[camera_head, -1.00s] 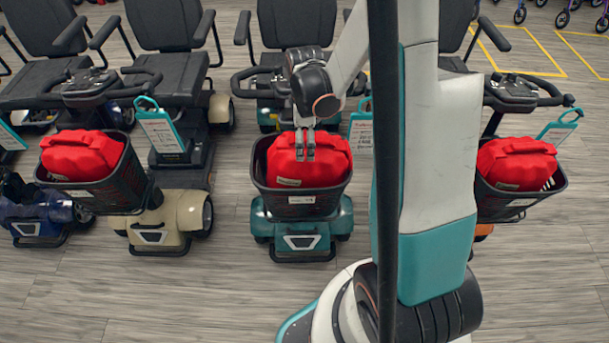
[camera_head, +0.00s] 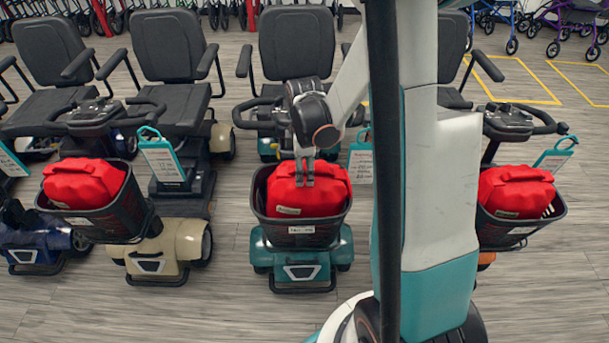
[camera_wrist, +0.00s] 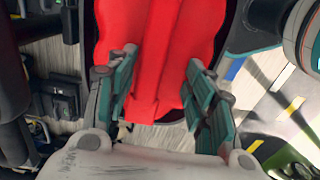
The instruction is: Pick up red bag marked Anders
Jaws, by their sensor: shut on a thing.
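A red bag (camera_head: 308,194) sits in the black front basket (camera_head: 302,232) of the middle teal scooter. My gripper (camera_head: 305,170) points down at the top of this bag. In the wrist view my gripper (camera_wrist: 160,92) has its teal-padded fingers on either side of a raised red strap of the bag (camera_wrist: 158,50), shut on it. The bag still rests inside the basket. A white label on the basket front is too small to read, so I cannot tell the name.
Similar red bags sit in the baskets of the beige scooter (camera_head: 85,184) at left and the scooter at right (camera_head: 516,193). Price signs (camera_head: 163,158) stand beside the baskets. Black seats (camera_head: 297,48) stand behind. The grey floor in front is clear.

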